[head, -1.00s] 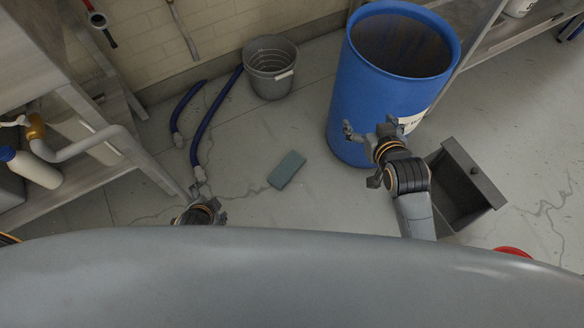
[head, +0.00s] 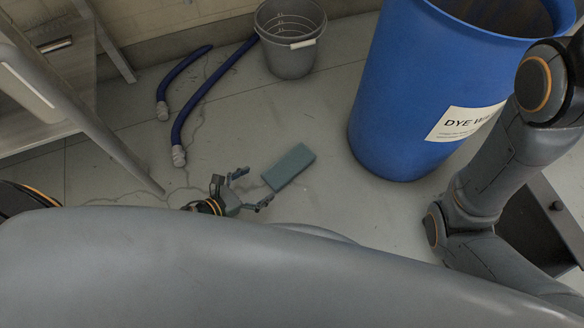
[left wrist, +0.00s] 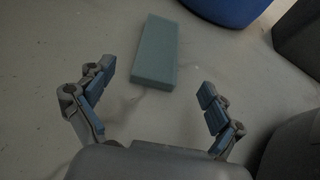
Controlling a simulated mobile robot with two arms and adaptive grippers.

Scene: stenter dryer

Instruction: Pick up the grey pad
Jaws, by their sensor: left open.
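The grey pad (head: 288,167) is a flat, blue-grey rectangular block lying on the concrete floor. In the left wrist view the pad (left wrist: 156,51) lies ahead of the fingers, tilted slightly. My left gripper (head: 252,188) is low near the floor, just left of and below the pad in the head view. It is open, and the left wrist view shows its two fingers (left wrist: 157,88) spread apart with nothing between them. The near end of the pad is a little beyond the fingertips. My right arm shows at the right of the head view, but its gripper is out of view.
A blue drum (head: 405,100) labelled as dye stands right of the pad. A grey bucket (head: 290,55) stands behind it. Blue hoses (head: 205,100) lie to the left, near a metal bench (head: 75,85). A dark grey bin (head: 545,225) is at the right. Floor around the pad is clear.

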